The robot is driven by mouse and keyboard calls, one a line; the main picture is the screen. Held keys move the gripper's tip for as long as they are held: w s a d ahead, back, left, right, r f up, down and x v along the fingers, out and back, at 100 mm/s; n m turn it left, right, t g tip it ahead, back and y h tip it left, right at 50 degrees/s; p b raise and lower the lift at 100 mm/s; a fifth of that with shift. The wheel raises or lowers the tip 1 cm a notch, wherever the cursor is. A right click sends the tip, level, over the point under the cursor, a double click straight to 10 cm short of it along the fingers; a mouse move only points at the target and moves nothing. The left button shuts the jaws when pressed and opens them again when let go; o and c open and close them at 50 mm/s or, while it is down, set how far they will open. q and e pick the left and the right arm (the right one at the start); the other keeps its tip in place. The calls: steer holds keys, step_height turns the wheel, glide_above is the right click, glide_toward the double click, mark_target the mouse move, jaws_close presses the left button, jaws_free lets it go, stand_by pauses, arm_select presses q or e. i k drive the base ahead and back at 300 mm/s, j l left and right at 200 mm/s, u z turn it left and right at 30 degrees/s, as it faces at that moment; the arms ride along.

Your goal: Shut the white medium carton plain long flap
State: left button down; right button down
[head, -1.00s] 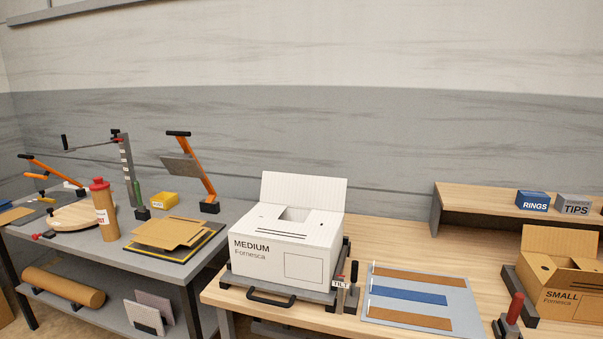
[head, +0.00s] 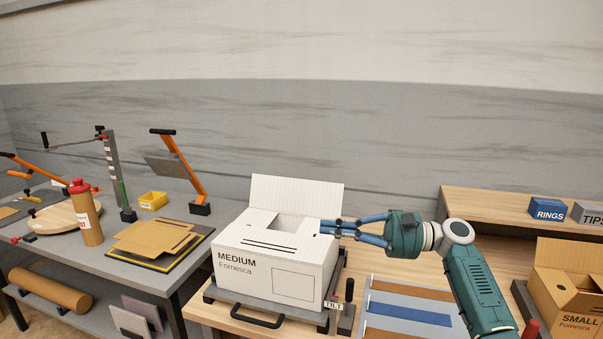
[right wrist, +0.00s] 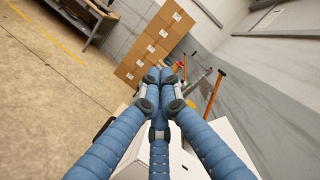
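The white medium carton (head: 229,277) stands on a dark tilting stand on the wooden bench. Its plain long flap (head: 296,204) stands upright at the back edge. The slotted front flap (head: 262,243) lies folded inward, and a gap into the carton shows behind it. My right gripper (head: 323,227) reaches in from the right, its fingertips at the carton's top right edge, in front of the upright flap. In the right wrist view its three blue fingers (right wrist: 165,76) come together at the tips with nothing seen between them. Contact with the carton is unclear. My left gripper is out of view.
A TILT lever (head: 349,291) stands at the stand's right front. A striped mat (head: 376,289) lies under my right arm. The small brown carton (head: 572,290) and a raised shelf (head: 478,203) are to the right. A grey table (head: 157,277) stands left.

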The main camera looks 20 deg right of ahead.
mark_target(323, 200)
steer(key=i+l, duration=0.3)
steer(key=i, duration=0.2)
steer(key=i+l, duration=0.25)
steer(key=i, duration=0.2)
steer(key=i+l, duration=0.3)
steer(key=i, duration=0.2)
